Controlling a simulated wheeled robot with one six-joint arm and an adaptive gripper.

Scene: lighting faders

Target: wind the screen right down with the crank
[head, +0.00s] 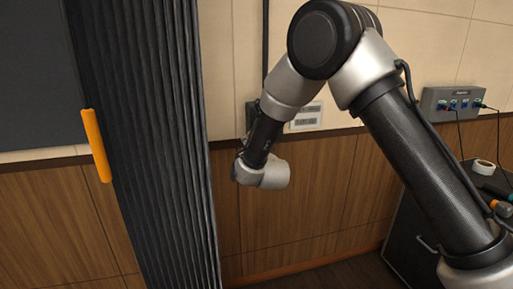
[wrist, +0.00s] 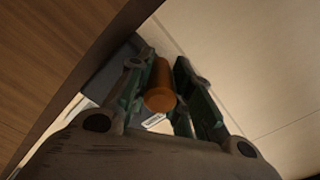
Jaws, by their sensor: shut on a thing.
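The crank's orange, round grip (wrist: 160,98) stands between the fingers of my gripper (wrist: 160,66) in the wrist view. My gripper is shut on it, with one dark green-grey finger on each side. A dark grey box (wrist: 108,68) lies behind the fingers there. In the head view a dark wall box (head: 251,112) shows partly behind my arm, beside a black vertical strip. My arm hides the crank and my fingers in that view. A dark grey panel (head: 38,75) is at the upper left; I cannot tell whether it is the screen.
A dark pleated curtain (head: 150,140) with an orange handle (head: 96,146) hangs left of my arm. A white label plate (head: 307,116) is on the wall. At right, a grey socket box (head: 452,102) is above a dark cabinet (head: 412,235) bearing a tape roll (head: 484,167).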

